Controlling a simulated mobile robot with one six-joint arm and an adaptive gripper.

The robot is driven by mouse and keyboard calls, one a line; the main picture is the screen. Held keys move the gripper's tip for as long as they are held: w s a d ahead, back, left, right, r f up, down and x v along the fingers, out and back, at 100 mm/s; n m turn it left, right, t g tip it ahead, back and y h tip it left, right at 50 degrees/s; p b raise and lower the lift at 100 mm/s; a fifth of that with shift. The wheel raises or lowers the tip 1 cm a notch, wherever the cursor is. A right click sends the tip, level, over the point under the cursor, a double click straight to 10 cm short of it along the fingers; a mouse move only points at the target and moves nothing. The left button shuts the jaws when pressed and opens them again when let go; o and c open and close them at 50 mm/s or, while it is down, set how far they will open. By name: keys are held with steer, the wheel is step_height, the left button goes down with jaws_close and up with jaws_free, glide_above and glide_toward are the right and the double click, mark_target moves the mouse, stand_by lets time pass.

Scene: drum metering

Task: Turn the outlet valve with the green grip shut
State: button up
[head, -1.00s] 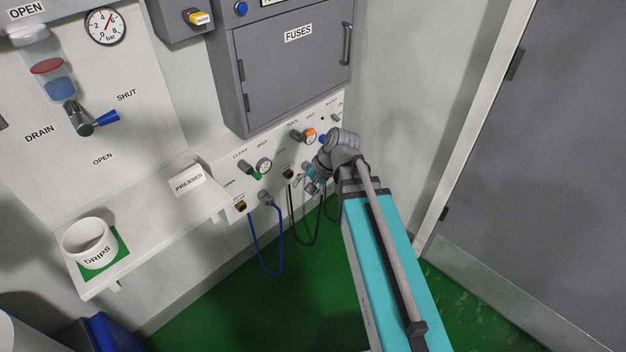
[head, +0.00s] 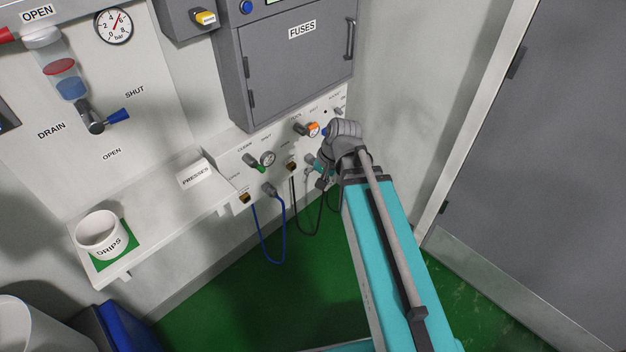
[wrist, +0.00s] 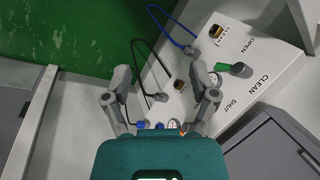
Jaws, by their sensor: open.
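The outlet valve with the green grip (head: 260,168) is on the white panel below the fuse box, near the CLEAN and SHUT labels. In the wrist view its green grip (wrist: 222,67) shows right of my fingers, with OPEN on one side, CLEAN beyond it and SHUT on the other side. My gripper (wrist: 160,72) is open, with nothing between its fingers. In the head view my gripper (head: 318,168) is in front of the panel, right of the green grip and apart from it; my arm partly hides it.
An orange-gripped valve (head: 306,129) is up and right of the green one. Blue (head: 282,230) and black (head: 298,215) cables hang below the panel. The fuse box (head: 290,70) overhangs it. A shelf holds a DRIPS cup (head: 101,232) at left. A door (head: 540,150) stands right.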

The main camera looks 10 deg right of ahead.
steer(key=shift+f, duration=0.1)
steer(key=m+t+y+b, duration=0.5)
steer(key=m+y+b, duration=0.8)
steer(key=b, duration=2)
glide_toward(260, 168)
steer(key=d+f, duration=0.2)
steer(key=d, duration=0.2)
steer(key=shift+w+a+r, duration=0.1)
steer(key=shift+w+a, duration=0.05)
steer(key=shift+a, duration=0.05)
steer(key=shift+a, duration=0.1)
steer(key=x, duration=1.3)
steer(key=shift+w+a, duration=0.1)
steer(key=shift+a, duration=0.25)
jaws_close()
steer(key=shift+n, duration=0.3)
